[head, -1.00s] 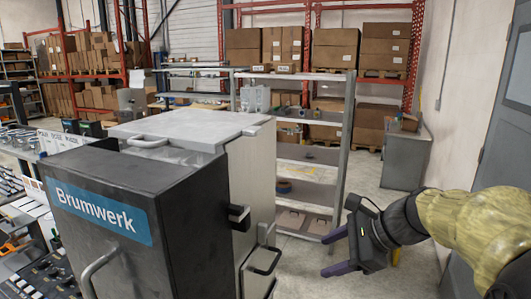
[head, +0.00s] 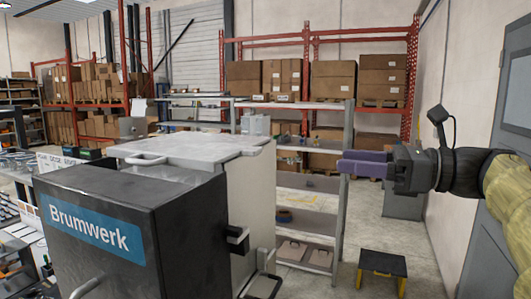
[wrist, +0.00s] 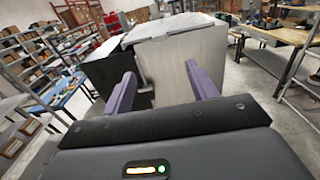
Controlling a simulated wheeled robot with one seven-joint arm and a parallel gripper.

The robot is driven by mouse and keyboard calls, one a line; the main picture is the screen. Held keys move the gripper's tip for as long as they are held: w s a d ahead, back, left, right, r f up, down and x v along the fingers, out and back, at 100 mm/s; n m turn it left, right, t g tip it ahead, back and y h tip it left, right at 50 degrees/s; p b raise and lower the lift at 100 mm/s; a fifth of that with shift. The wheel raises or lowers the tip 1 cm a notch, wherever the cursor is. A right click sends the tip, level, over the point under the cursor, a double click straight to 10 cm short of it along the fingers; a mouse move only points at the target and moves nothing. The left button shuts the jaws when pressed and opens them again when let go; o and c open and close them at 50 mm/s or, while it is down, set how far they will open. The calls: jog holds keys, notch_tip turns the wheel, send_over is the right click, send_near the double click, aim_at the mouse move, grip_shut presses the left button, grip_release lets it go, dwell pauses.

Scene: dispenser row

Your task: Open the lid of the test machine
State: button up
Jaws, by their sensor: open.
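The test machine (head: 130,235) is a box with a black front part bearing a blue "Brumwerk" label and a pale metal body behind. Its grey lid (head: 195,147) lies flat and closed on top, with a bar handle (head: 145,160) at its left edge. My gripper (head: 345,165) is open and empty, to the right of the machine and apart from it, at about lid height. In the wrist view its two purple fingers (wrist: 163,90) are spread, with the machine's pale side (wrist: 185,70) beyond them.
A grey shelf rack (head: 310,205) stands behind the machine. A small black and yellow stool (head: 382,268) stands on the floor at right. Dark handles (head: 262,285) jut from the machine's right side. A wall with a grey door (head: 495,190) bounds the right.

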aim_at(259, 151)
jog(key=p+x, duration=0.3)
jog(key=x, duration=1.3)
jog(key=shift+w+a+p, duration=0.15)
jog(key=shift+a+p, duration=0.2)
jog(key=shift+p, duration=0.05)
grip_shut()
